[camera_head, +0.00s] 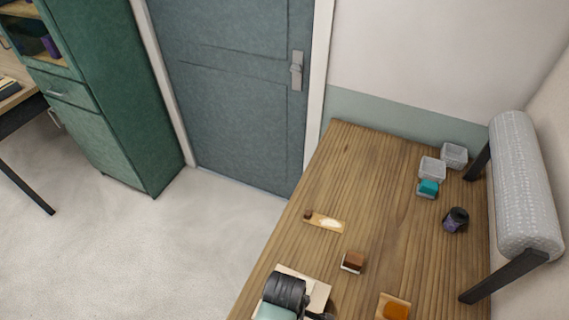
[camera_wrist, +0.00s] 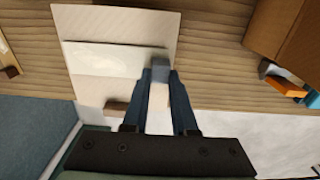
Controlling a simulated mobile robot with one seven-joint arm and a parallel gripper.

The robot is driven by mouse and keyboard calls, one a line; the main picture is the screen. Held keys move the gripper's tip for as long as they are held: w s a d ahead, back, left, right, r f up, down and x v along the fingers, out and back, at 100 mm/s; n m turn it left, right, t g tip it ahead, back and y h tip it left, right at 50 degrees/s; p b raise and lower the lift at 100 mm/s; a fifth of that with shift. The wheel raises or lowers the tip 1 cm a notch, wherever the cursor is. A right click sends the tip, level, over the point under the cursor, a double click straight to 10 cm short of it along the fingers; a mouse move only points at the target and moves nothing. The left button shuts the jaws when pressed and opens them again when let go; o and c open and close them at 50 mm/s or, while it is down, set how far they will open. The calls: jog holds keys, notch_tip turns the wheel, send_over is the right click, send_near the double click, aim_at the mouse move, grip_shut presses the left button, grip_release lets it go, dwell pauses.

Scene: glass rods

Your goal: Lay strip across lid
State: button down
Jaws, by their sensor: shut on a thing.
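A cream, square flat piece, which looks like the lid (camera_wrist: 115,20), lies on the wooden table in the wrist view. Part of it shows beside my wrist in the head view (camera_head: 318,292). A paler flat strip (camera_wrist: 105,58) lies crosswise over it in the wrist view. My gripper (camera_wrist: 161,74) is shut at the strip's right end, by the lid's right edge. I cannot tell whether the strip rests on the lid or is just above it. In the head view my wrist hides much of the lid and the strip.
The wooden table (camera_head: 275,255) also bears a small board with a pale patch (camera_head: 325,223), a brown block (camera_head: 353,261), an orange item (camera_head: 396,308), a dark jar (camera_head: 456,220), a teal item (camera_head: 428,187) and clear containers (camera_head: 432,168). A large grey roll (camera_head: 525,185) stands along the right edge.

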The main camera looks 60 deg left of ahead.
jog(key=shift+f, duration=0.1)
jog(key=c, duration=0.7)
grip_release()
notch_tip(320, 180, up, 12)
